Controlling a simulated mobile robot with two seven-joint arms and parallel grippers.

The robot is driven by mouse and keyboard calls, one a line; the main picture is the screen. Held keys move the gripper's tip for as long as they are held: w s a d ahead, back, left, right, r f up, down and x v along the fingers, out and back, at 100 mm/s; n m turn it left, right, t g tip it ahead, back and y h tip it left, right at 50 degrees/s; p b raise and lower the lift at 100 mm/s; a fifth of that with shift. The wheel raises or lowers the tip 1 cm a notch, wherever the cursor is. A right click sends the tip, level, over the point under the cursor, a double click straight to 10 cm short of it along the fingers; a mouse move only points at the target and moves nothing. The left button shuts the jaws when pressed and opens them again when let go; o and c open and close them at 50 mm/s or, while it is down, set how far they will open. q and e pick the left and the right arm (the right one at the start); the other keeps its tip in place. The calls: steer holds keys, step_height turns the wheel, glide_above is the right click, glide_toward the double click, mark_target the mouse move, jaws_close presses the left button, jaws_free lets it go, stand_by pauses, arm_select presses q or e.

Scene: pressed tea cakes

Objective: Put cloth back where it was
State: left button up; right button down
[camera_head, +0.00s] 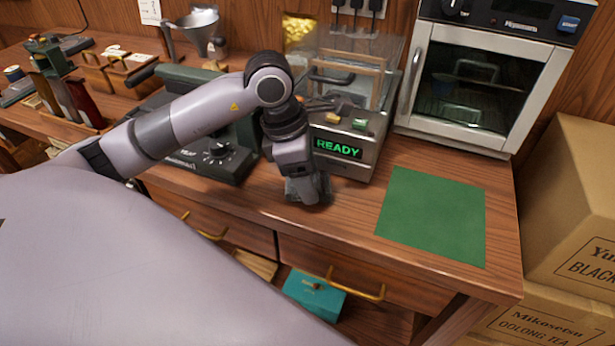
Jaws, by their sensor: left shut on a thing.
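My left gripper (309,196) points down at the front part of the wooden counter, in front of the machine with the READY display. It is shut on a small dark grey thing that looks like the cloth (294,188). The cloth is bunched at the fingertips, low at the counter top, and mostly hidden by the gripper. I cannot tell whether it touches the wood. My right gripper is not in view.
A flat green mat (434,217) lies bare on the counter at the right. The READY machine (345,165) stands just behind my gripper, a dark scale-like device (215,150) to its left. An oven (480,85) stands at the back right. Cardboard boxes (575,210) are beyond the counter's right edge.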

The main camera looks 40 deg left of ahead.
arm_select(q)
steer(key=shift+f, duration=0.3)
steer(key=shift+f+b, duration=0.2)
steer(key=shift+b, duration=0.1)
steer(key=o, duration=0.9)
steer(key=shift+r, duration=0.1)
steer(key=shift+o, duration=0.2)
steer(key=shift+r, duration=0.1)
